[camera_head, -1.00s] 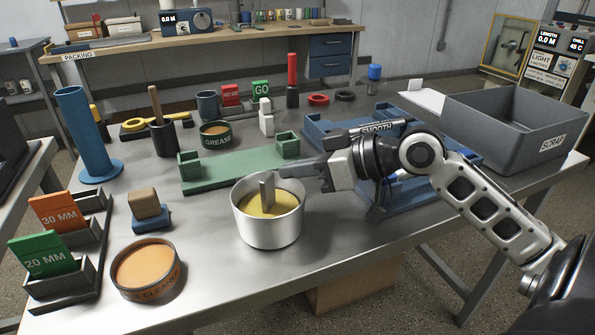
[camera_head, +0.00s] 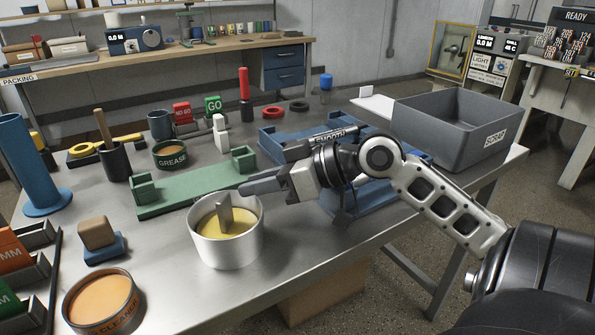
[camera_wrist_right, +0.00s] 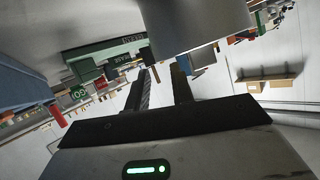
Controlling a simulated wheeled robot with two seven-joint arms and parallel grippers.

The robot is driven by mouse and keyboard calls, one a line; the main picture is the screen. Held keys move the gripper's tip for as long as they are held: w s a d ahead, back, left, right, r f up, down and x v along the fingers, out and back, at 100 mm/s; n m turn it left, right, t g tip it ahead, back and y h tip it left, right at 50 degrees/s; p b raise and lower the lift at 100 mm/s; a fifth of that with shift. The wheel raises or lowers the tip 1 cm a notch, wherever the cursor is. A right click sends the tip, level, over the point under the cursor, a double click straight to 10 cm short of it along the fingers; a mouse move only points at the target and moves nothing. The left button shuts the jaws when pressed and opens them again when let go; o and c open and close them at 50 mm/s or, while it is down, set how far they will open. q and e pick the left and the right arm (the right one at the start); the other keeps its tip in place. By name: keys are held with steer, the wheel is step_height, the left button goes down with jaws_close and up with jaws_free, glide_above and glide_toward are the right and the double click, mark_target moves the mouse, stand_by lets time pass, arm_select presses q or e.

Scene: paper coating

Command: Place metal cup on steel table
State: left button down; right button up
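The metal cup (camera_head: 228,249) is a silver, open pot with yellow contents and a grey upright piece inside it. It stands upright on the steel table (camera_head: 195,295), near the front edge. My right gripper (camera_head: 258,187) reaches in from the right, its fingers at the far right of the cup's rim. In the right wrist view the two fingers (camera_wrist_right: 160,85) are parted with nothing gripped between them. A large grey cylinder, which looks like the cup (camera_wrist_right: 195,22), fills the top there. Whether a finger touches the cup cannot be told. My left gripper is out of view.
A green holder (camera_head: 195,190) lies behind the cup. A blue fixture (camera_head: 370,197) is behind my right arm, and a grey scrap bin (camera_head: 455,135) stands at back right. A cleaner tin (camera_head: 103,305) and a sponge (camera_head: 97,233) are left. Bare tabletop lies around the cup.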

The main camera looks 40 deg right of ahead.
steer(key=v, duration=1)
steer(key=shift+s+r, duration=0.2)
steer(key=shift+s, duration=0.15)
steer(key=shift+d, duration=0.15)
